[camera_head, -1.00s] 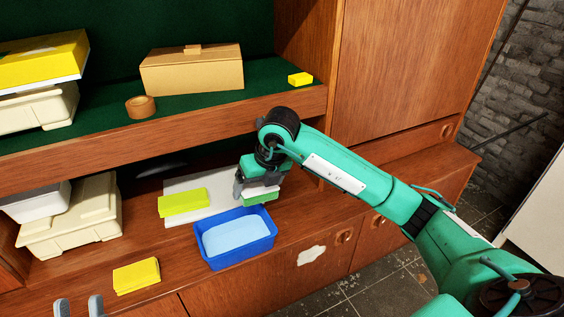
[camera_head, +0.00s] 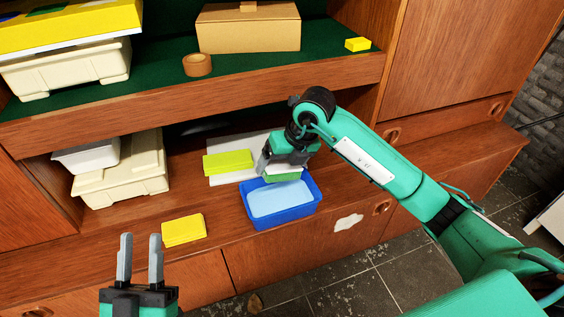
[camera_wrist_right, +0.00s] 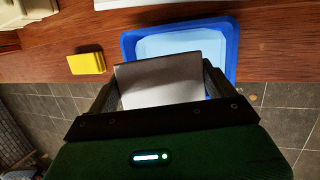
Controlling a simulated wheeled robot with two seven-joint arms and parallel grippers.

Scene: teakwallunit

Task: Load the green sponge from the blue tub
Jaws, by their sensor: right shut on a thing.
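The blue tub (camera_head: 287,220) stands on the lower wooden shelf with a light blue surface inside it. My right gripper (camera_head: 285,165) is shut on the green sponge (camera_head: 283,176), whose pale top shows, at the tub's back edge. In the head view I cannot tell how high the sponge is above the rim. In the right wrist view the sponge's pale grey face (camera_wrist_right: 158,80) sits between both fingers and covers part of the blue tub (camera_wrist_right: 231,45). My left gripper (camera_head: 140,258) is open and empty, low in front of the cabinet.
A yellow-green block (camera_head: 228,162) lies on a white board (camera_head: 222,181) left of the tub. A yellow block (camera_head: 183,230) lies near the shelf's front edge. Cream boxes (camera_head: 125,180) stand at left. The upper shelf holds a cardboard box (camera_head: 248,30) and a tape roll (camera_head: 197,65).

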